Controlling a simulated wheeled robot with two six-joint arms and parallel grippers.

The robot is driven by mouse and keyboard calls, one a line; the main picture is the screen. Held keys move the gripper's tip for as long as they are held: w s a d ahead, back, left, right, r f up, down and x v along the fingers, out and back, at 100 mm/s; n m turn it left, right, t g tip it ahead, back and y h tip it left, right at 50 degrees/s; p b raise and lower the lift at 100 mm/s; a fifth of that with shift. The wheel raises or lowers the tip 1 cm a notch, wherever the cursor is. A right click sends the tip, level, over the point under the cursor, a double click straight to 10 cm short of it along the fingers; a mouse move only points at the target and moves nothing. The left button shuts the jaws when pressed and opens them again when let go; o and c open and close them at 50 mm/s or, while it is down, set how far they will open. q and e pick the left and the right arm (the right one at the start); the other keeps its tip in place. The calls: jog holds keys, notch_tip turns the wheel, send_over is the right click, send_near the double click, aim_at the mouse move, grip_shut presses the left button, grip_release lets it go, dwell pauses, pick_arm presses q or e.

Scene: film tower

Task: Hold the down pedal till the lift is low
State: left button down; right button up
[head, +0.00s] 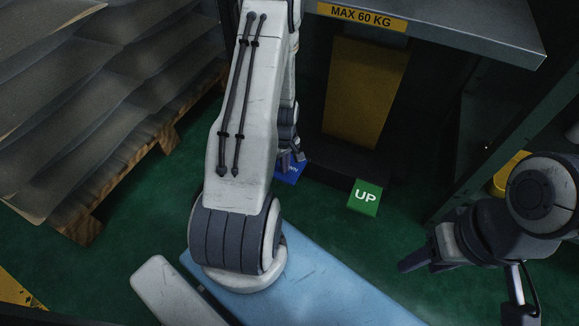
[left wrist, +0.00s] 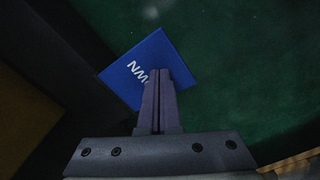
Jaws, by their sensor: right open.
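The blue down pedal (head: 291,172) is on the floor below the lift, partly hidden by my left arm and gripper (head: 290,158). In the left wrist view the pedal (left wrist: 135,73) is a blue plate with white letters, partly covered by my fingers. My left gripper (left wrist: 160,75) is shut with nothing between its fingers, its tips over the pedal; I cannot tell whether they touch it. The lift platform (head: 440,32) is grey, with a yellow "MAX 60 KG" label, and stands above a yellow column (head: 366,92). My right gripper (head: 412,262) is open and empty at the right.
A green "UP" pedal (head: 364,199) sits just right of the down pedal. Grey stacked sheets (head: 90,80) on a wooden pallet (head: 140,150) fill the left. A dark frame with a yellow object (head: 507,175) stands at the right. Green floor between is open.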

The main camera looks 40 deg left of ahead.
pick_arm(q)
jog(key=shift+f+b, duration=0.6)
jog(key=shift+f, duration=0.65)
jog(key=shift+r, duration=0.2)
dwell(1.6)
notch_tip(320, 180, up, 6)
jog(key=p, duration=0.6)
dwell(0.6)
